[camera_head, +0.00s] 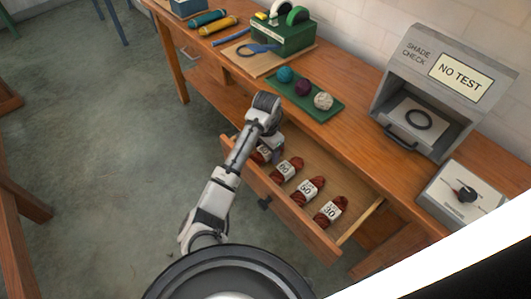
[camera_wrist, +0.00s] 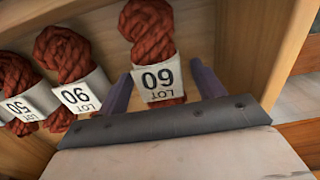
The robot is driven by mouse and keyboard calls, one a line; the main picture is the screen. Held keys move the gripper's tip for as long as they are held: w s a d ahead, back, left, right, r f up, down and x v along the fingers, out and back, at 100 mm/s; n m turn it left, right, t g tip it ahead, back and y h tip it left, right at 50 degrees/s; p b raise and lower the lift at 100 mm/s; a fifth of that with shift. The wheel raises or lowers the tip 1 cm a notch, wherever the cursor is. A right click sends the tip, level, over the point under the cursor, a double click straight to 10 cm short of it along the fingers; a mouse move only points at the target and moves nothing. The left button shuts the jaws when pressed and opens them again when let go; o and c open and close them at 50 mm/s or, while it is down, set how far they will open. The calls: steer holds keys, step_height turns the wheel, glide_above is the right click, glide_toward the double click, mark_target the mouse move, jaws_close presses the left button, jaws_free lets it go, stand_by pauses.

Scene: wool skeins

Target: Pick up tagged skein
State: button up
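Several dark red skeins with white paper lot bands lie in a row in the open drawer (camera_head: 282,207). The end skein (camera_wrist: 158,75) has a band printed LOT and a number made of 6 and 0 or 9 and 0, seen upside down. My gripper (camera_wrist: 162,88) is open, with one purple finger on each side of this skein's band and gaps showing. In the head view my gripper (camera_head: 268,152) is over the drawer's left end and partly hides that skein. Beside it lie a second skein (camera_head: 288,168), a third (camera_head: 307,189) and one (camera_head: 330,211) at the right.
The drawer's wooden wall is close to my fingers in the wrist view. On the bench stand a green tray (camera_head: 301,106) with three yarn balls, a grey shade check box (camera_head: 439,90) marked NO TEST, and a dial box (camera_head: 461,194). The drawer's right end has bare floor.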

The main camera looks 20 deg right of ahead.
steer(key=c, duration=0.9)
